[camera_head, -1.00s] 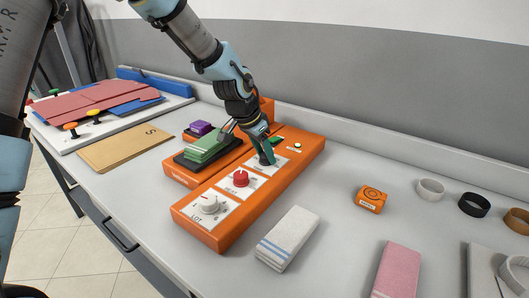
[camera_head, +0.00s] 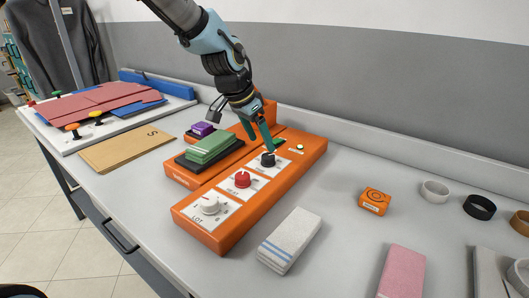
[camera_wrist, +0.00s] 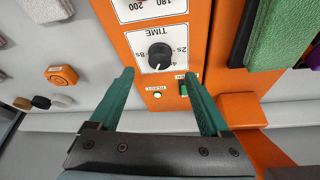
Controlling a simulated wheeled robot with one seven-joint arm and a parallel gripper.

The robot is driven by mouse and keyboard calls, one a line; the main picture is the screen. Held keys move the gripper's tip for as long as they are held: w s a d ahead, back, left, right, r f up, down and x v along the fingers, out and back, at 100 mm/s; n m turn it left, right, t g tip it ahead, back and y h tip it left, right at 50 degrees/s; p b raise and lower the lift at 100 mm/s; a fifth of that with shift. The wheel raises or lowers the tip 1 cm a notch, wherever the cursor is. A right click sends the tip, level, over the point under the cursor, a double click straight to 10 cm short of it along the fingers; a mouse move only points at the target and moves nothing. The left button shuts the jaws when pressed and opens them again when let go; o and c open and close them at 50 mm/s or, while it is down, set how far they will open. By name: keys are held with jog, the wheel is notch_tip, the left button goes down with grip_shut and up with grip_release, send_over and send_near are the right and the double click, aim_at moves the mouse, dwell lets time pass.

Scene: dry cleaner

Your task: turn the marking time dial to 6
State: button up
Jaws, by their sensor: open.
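The marking time dial is a black knob (camera_head: 268,160) on a white plate at the far end of an orange machine (camera_head: 236,217). In the wrist view the knob (camera_wrist: 159,55) sits upside down under the word TIME, with 2s and 8s marks beside it. I cannot read its pointer setting for sure. My gripper (camera_head: 259,138) is open and empty, with its green fingers just behind and above the knob. In the wrist view the fingertips (camera_wrist: 158,75) stand apart on either side of the knob's line, short of it and not touching it.
A red dial (camera_head: 242,180) and a white dial (camera_head: 210,206) share the machine's face. A green button (camera_wrist: 183,89) and a small lamp (camera_wrist: 157,96) lie near the time plate. A green pad (camera_head: 210,148) stands left; a striped white block (camera_head: 289,241) lies in front.

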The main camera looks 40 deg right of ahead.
jog(key=shift+v, duration=2.2)
jog(key=shift+a, duration=0.1)
jog(key=w+a+f+n+t+y, duration=0.15)
jog(key=w+a+n, duration=0.3)
jog(key=a, duration=0.75)
jog(key=w+a+f+n+y, duration=0.1)
jog(key=w+a+f+n, duration=0.3)
jog(key=a, duration=0.8)
jog(key=s+a+n+y, duration=0.1)
jog(key=a+n, duration=0.3)
jog(key=a, duration=0.6)
jog(key=s+a+f+n, duration=0.1)
jog(key=s+a+n, duration=0.2)
jog(key=a, duration=0.7)
jog(key=shift+s+n+y, duration=0.35)
jog(key=shift+n, duration=0.4)
jog(key=shift+a, duration=0.1)
